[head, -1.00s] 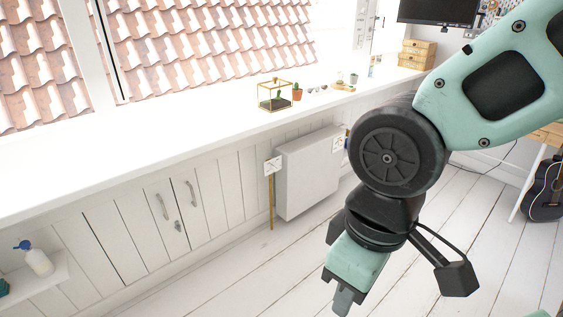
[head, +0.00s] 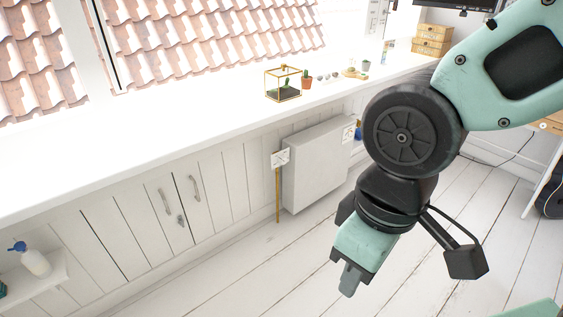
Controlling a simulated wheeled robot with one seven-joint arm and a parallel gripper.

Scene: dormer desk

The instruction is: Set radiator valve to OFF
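The white radiator (head: 318,168) is fixed low on the panelled wall under the long white sill. A white card with dark marks (head: 280,159) is at its left end, above a brass-coloured pipe (head: 278,195). A second card (head: 349,133) is at its right end. A small blue part (head: 358,133), possibly the valve knob, shows beside that card; my arm partly hides this area, and its setting cannot be read. My gripper (head: 350,282) points down over the floor, right of and in front of the radiator, apart from it. Its finger opening cannot be made out.
The sill holds a glass terrarium (head: 283,85), a potted cactus (head: 306,80) and wooden drawers (head: 432,40). Cupboard doors (head: 180,208) are left of the radiator. A spray bottle (head: 36,262) stands on a low shelf. The plank floor (head: 240,285) before the radiator is clear.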

